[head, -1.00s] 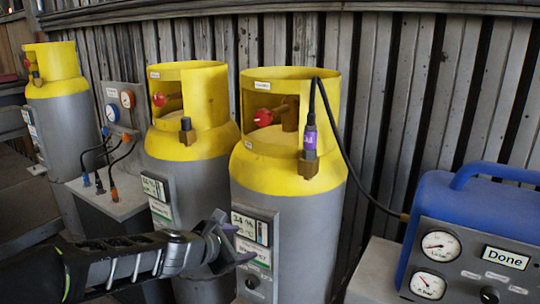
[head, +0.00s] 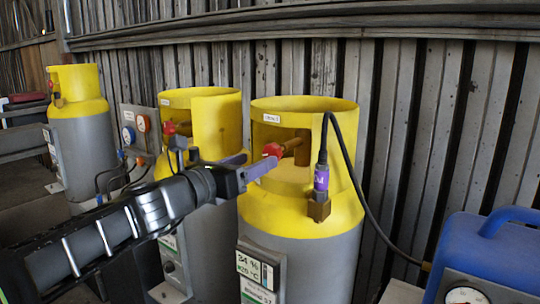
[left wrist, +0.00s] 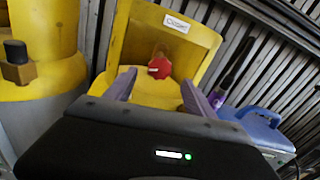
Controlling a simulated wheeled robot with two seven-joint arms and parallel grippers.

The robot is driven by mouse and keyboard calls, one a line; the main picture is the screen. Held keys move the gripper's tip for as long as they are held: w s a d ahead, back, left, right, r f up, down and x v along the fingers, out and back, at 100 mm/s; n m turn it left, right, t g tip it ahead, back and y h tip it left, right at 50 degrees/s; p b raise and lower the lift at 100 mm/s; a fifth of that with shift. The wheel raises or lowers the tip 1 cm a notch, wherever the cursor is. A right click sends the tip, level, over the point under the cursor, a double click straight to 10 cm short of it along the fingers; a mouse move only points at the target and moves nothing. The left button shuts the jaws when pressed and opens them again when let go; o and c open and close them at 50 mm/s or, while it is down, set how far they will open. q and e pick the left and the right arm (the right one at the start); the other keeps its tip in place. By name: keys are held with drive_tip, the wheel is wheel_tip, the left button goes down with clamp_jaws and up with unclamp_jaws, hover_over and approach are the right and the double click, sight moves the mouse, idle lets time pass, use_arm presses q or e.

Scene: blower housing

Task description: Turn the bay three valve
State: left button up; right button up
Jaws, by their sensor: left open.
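The nearest cylinder (head: 325,220) is grey with a yellow top and collar. Its red valve knob (head: 272,150) sits in the collar opening, and a purple hose connector (head: 321,180) stands at its front. My left gripper (head: 252,164) is open, with its purple fingers reaching to the collar opening close to the knob. In the left wrist view, the red knob (left wrist: 160,67) shows beyond and between the two fingers (left wrist: 156,92), below a white label (left wrist: 176,24) too blurred to read. Whether the fingers touch the knob I cannot tell. My right gripper is not in view.
Another yellow-topped cylinder (head: 207,115) stands just left, partly behind my arm, and a third (head: 78,95) stands farther left. A blue machine (head: 490,250) is at the right, with a black hose running towards it. A corrugated wall closes the back.

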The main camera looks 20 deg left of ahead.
sight(272, 153)
use_arm(q)
drive_tip(key=x, duration=0.6)
drive_tip(key=shift+w, duration=0.2)
drive_tip(key=c, duration=1.4)
